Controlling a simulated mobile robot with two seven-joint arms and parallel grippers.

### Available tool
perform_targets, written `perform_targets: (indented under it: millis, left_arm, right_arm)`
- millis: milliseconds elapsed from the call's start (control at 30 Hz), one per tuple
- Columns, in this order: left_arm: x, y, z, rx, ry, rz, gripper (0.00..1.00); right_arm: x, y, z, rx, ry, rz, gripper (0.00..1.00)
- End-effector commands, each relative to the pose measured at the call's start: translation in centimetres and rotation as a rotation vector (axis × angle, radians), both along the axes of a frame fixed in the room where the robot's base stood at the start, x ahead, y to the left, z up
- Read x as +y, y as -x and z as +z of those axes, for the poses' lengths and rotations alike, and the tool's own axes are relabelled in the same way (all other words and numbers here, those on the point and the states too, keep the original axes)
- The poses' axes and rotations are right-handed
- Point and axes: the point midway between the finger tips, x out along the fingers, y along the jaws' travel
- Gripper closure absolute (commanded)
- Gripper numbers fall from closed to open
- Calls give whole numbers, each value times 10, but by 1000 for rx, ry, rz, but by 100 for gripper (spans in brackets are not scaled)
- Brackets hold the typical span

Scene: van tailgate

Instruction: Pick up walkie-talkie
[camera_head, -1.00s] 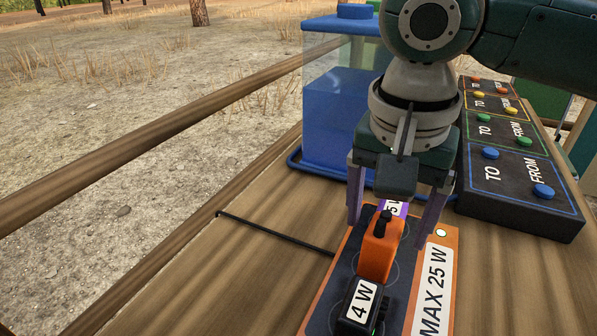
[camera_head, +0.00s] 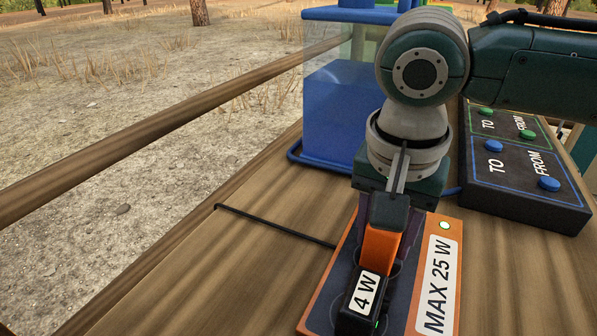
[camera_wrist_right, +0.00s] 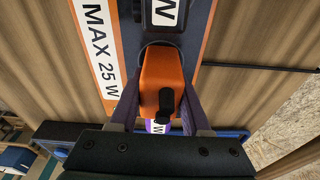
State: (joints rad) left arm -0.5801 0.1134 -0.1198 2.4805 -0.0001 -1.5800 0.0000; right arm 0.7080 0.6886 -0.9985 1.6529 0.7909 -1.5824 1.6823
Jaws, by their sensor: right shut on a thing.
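The walkie-talkie is an orange block with a black antenna knob; in the head view its orange body (camera_head: 378,252) shows below my wrist. My right gripper (camera_head: 386,240) has come down over it. In the right wrist view, the two purple-grey fingers of my right gripper (camera_wrist_right: 160,106) press on both sides of the orange walkie-talkie (camera_wrist_right: 158,72). It is over the dark charging board with orange edges (camera_head: 318,312). Whether its base touches the board is hidden. My left gripper is not in view.
A black device labelled 4 W (camera_head: 362,300) stands close in front of the walkie-talkie. A purple-labelled item (camera_wrist_right: 158,127) is on its other side. A blue water tank (camera_head: 335,120) and a button panel (camera_head: 525,178) stand behind. A black cable (camera_head: 270,226) crosses the wooden surface.

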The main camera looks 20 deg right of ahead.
Motion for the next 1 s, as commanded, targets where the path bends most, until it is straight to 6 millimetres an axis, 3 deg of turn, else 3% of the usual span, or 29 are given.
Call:
perform_targets:
  millis: [33, 300, 767, 1000]
  left_arm:
    - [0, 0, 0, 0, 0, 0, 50]
    - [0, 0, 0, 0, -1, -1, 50]
    - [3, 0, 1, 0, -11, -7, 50]
    - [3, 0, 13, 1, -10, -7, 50]
  right_arm:
    - [0, 0, 0, 0, 0, 0, 70]
    - [0, 0, 0, 0, 0, 0, 100]
    - [0, 0, 4, -2, -1, 0, 100]
    - [0, -1, 35, -4, -2, 1, 100]
